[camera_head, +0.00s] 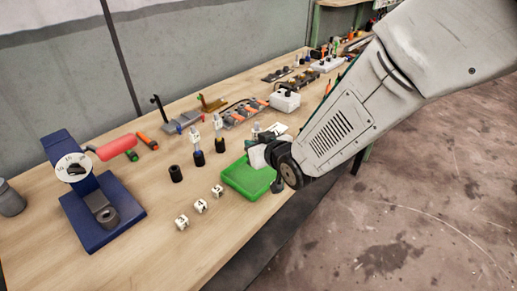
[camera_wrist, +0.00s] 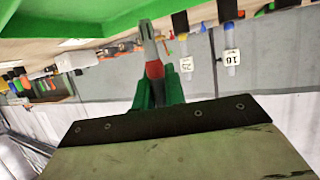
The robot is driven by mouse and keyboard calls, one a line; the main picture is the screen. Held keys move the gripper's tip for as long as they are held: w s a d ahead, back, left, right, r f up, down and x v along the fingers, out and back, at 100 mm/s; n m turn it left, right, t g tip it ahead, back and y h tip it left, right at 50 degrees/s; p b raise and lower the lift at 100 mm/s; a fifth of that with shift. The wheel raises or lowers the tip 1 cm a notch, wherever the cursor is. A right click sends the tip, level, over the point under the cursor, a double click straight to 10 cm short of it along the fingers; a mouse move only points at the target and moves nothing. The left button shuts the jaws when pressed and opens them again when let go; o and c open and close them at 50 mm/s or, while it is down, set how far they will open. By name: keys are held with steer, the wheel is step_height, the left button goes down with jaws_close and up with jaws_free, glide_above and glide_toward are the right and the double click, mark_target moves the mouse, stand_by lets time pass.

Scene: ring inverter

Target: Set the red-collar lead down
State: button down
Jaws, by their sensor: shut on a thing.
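My gripper (camera_wrist: 157,88) has green fingers in the wrist view and is shut on the red-collar lead (camera_wrist: 154,69). The lead shows a red collar between the fingers and a grey tapered tip beyond it. In the head view my gripper (camera_head: 264,154) is above the back right side of a green tray (camera_head: 236,185), near the table's front edge. The lead cannot be made out there. The tray (camera_wrist: 60,22) also shows at the top left of the wrist view, and I cannot tell whether the lead touches it.
Two upright tagged items (camera_head: 198,157) (camera_head: 219,144) with dark lower parts stand behind the tray. A blue press (camera_head: 104,218) with a red handle is further left. Bare wood lies between.

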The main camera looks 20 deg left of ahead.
steer(key=shift+w, duration=0.4)
steer(key=shift+w+d+f, duration=0.1)
steer(key=shift+w+f, duration=0.05)
steer(key=shift+f, duration=0.75)
steer(key=shift+w+f, duration=0.1)
steer(key=shift+f, duration=0.8)
steer(key=c, duration=1.5)
jaws_free()
steer(key=shift+f, duration=0.1)
steer(key=shift+o, duration=0.2)
steer(key=v, duration=1.2)
